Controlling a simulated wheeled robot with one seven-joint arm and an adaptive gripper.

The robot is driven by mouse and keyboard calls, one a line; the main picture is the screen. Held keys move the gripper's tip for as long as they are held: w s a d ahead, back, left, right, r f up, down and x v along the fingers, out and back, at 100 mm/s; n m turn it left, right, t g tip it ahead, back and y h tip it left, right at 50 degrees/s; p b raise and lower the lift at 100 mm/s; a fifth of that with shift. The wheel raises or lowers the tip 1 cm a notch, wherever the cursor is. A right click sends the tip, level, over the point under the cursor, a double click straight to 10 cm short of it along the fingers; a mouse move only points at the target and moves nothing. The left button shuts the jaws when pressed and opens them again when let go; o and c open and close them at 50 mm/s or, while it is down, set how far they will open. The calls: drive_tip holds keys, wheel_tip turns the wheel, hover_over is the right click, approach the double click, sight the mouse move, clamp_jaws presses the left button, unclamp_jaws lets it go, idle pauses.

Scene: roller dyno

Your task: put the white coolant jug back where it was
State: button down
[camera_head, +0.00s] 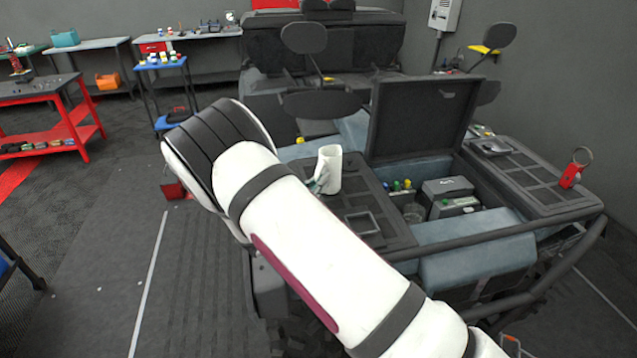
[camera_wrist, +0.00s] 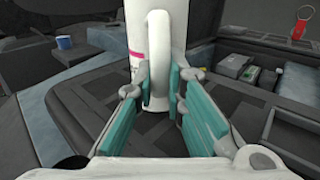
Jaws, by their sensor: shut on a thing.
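The white coolant jug (camera_head: 329,166) stands upright at the dark grey ribbed panel (camera_head: 385,217) on the left of the open compartment. In the wrist view the jug (camera_wrist: 136,30) shows a pink mark on its side, and its handle faces me. My gripper (camera_wrist: 161,92) has its teal fingers on either side of the handle, shut on it. In the head view my gripper (camera_head: 316,183) is partly hidden by my arm. The jug's base is at or just above the panel; I cannot tell if it touches.
The open compartment (camera_head: 412,208) right of the jug holds batteries and small bottles, with its dark lid (camera_head: 420,115) raised behind. A red tag (camera_head: 571,174) stands on the right panel. A square frame (camera_head: 362,224) marks the panel's front.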

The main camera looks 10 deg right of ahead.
drive_tip(key=shift+f, duration=0.6)
drive_tip(key=shift+f, duration=0.2)
drive_tip(key=c, duration=1.7)
unclamp_jaws()
drive_tip(key=shift+o, duration=0.2)
